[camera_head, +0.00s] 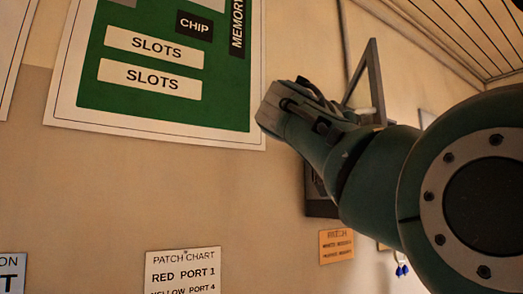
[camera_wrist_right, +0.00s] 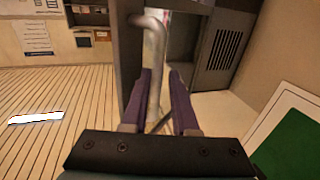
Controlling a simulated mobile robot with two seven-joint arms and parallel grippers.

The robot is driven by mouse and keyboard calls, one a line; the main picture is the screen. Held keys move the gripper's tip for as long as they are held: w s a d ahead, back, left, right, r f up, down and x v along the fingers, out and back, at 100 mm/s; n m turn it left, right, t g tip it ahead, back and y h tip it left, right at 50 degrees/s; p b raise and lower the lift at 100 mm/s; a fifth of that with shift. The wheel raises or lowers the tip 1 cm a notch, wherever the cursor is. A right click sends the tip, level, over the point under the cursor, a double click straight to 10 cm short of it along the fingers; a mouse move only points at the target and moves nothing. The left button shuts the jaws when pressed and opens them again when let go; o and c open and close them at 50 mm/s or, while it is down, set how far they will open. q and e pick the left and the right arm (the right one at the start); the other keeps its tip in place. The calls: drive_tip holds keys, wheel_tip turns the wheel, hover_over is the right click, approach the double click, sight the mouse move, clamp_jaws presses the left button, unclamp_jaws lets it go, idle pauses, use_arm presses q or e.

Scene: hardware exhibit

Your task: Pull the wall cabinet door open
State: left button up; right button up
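The wall cabinet (camera_head: 319,198) is a dark box on the wall, mostly hidden behind my right arm in the head view. Its door (camera_head: 377,80) stands out from the wall, partly open. A pale bar handle (camera_wrist_right: 153,50) runs down between the purple fingers of my right gripper (camera_wrist_right: 160,75). The fingers are apart, with a gap between the bar and the right finger. My left gripper is in neither view.
A green board (camera_head: 140,105) hangs on the wall left of my right gripper. A patch chart (camera_head: 184,270) and an orange notice (camera_head: 337,246) are lower on the wall.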

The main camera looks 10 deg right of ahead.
drive_tip(key=b+v, duration=0.6)
drive_tip(key=v, duration=0.3)
drive_tip(key=shift+s+a, duration=0.25)
drive_tip(key=shift+a, duration=0.1)
